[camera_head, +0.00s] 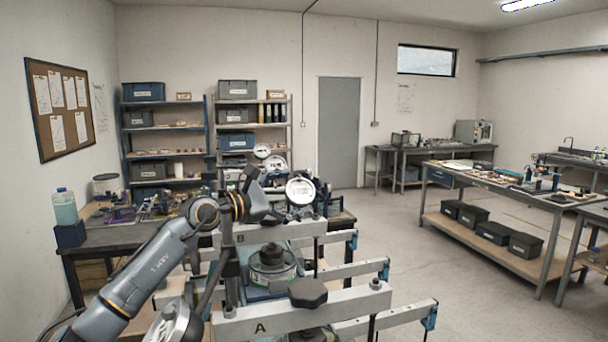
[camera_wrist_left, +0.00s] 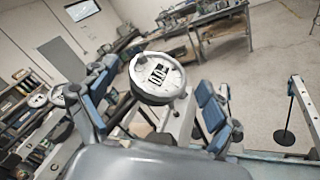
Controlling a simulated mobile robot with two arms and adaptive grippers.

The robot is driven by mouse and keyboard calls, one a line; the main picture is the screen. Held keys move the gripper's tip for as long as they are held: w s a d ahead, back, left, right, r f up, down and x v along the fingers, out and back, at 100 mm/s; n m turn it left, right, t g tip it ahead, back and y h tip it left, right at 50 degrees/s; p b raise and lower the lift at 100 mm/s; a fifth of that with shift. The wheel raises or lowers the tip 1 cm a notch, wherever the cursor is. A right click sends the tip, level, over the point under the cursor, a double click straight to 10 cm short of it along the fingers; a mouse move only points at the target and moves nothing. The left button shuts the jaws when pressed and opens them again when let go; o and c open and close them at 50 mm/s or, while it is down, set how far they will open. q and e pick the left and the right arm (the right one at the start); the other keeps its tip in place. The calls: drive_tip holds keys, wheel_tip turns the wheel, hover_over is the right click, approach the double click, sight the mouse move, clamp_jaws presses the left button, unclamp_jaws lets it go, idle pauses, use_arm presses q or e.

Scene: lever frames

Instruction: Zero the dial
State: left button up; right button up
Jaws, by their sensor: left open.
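A round white-faced dial (camera_head: 300,191) stands at the frame marked B, beyond my left gripper. The same kind of dial face (camera_wrist_left: 158,77) is large in the left wrist view, with dark markings too small to read. My left gripper (camera_head: 277,211) is close to the dial in the head view. It is open, with blue-grey fingers on either side of the dial face in the wrist view; I cannot tell whether they touch it. Frame A's pale beam (camera_head: 262,326) is in front, and frame B's beam (camera_head: 262,234) behind it. My right gripper is not in view.
More dials (camera_head: 262,151) are farther back. A side bench (camera_head: 510,185) is at the right, with clear floor (camera_head: 470,270) before it.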

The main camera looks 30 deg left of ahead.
sight(300, 190)
use_arm(q)
drive_tip(key=shift+p+x, duration=0.6)
drive_tip(key=shift+x, duration=1.15)
drive_tip(key=c, duration=1.2)
drive_tip(key=shift+o, duration=0.2)
drive_tip(key=shift+a+g, duration=0.1)
drive_tip(key=shift+g, duration=0.2)
